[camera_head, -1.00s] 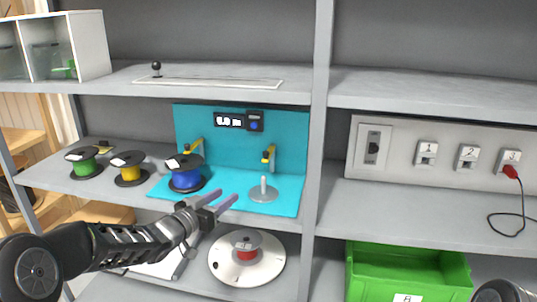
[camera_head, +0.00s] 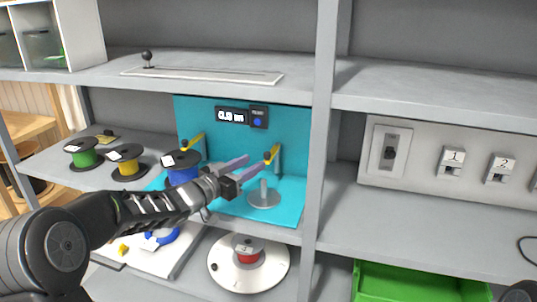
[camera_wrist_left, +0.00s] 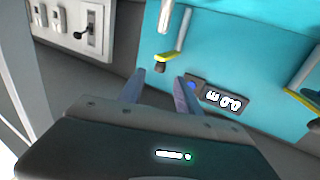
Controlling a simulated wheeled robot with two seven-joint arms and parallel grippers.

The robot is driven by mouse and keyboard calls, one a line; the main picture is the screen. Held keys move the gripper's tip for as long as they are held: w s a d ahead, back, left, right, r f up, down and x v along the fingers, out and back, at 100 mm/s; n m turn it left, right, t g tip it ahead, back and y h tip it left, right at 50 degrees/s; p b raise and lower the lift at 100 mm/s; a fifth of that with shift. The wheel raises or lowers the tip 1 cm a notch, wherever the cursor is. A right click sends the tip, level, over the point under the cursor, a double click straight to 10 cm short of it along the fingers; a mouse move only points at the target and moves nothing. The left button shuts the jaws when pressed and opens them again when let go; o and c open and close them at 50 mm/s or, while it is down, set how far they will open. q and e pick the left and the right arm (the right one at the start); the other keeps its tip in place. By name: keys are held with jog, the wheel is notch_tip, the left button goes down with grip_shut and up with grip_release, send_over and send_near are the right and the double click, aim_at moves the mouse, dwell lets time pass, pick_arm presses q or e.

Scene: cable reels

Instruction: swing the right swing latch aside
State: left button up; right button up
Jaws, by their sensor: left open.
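The right swing latch (camera_head: 272,154) is a yellow bar on an upright at the right of the teal station (camera_head: 290,130). In the left wrist view the right swing latch (camera_wrist_left: 173,56) is just beyond the fingertips. My left gripper (camera_head: 257,164) is open and empty, its fingertips close to the latch; contact cannot be told. The left swing latch (camera_head: 194,141) is behind the blue reel (camera_head: 182,175), which my gripper partly covers. Below the right latch, a bare spindle (camera_head: 263,190) stands on a grey disc. My right gripper is not in view.
A green reel (camera_head: 83,156) and a yellow reel (camera_head: 126,163) stand at left on the middle shelf. A red reel (camera_head: 248,250) sits on a white disc below. A grey shelf post (camera_head: 322,130) stands right of the station. A green crate (camera_head: 420,282) is lower right.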

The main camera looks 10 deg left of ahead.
aim_at(265, 156)
pick_arm(q)
jog(key=p+x, duration=0.1)
jog(key=x, duration=0.6)
jog(key=shift+w+d+p, duration=0.2)
jog(key=shift+w+p, duration=0.05)
jog(key=shift+p, duration=0.1)
grip_shut()
dwell(1.1)
